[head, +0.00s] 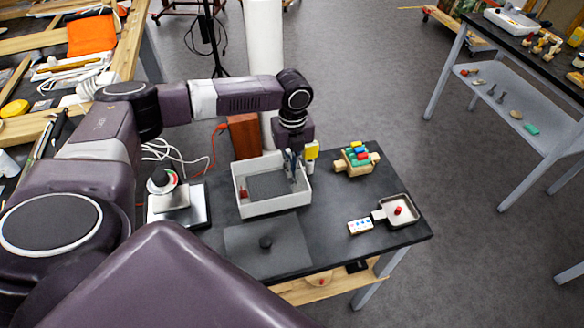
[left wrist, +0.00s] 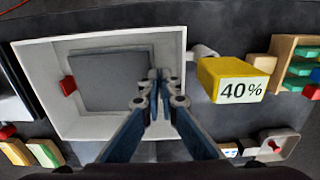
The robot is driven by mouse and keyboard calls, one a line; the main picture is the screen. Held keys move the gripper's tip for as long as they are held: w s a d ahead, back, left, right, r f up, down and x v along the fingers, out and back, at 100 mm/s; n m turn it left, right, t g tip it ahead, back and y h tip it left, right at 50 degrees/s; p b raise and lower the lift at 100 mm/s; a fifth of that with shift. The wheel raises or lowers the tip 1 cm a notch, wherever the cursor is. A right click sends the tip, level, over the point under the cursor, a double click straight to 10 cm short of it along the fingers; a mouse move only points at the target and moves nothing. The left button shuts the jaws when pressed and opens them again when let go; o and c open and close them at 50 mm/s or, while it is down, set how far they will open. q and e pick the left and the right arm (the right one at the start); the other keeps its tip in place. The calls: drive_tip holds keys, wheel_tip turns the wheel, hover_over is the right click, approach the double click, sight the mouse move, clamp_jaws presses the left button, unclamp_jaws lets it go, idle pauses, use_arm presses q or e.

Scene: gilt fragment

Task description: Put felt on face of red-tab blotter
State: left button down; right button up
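The red-tab blotter (left wrist: 112,80) is a flat grey slab lying in a white tray (head: 258,210). Its red tab (left wrist: 68,86) is at its left edge, by the tray wall; the grey slab also shows in the head view (head: 266,186). My left gripper (left wrist: 158,82) points down over the tray's right part, beside the slab's right edge. Its fingertips are together, and I see nothing clearly held between them. In the head view the left gripper (head: 291,163) hangs at the tray's right side. I cannot identify the felt for certain. My right gripper is not in view.
A yellow 40% block (left wrist: 232,80) stands close right of the tray. A wooden rack of coloured blocks (head: 356,158) and a white dish (head: 398,213) are farther right. A metal-plated device (head: 180,205) sits left.

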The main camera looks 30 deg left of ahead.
use_arm(q)
drive_tip(key=shift+f, duration=0.45)
idle(0.5)
drive_tip(key=c, duration=2.7)
unclamp_jaws()
drive_tip(key=o, duration=0.6)
drive_tip(key=shift+s, duration=0.1)
drive_tip(key=shift+r, duration=0.1)
drive_tip(key=shift+w+r, duration=0.2)
drive_tip(key=shift+r, duration=0.1)
wheel_tip(320, 180, up, 11)
drive_tip(key=shift+s+r, duration=0.15)
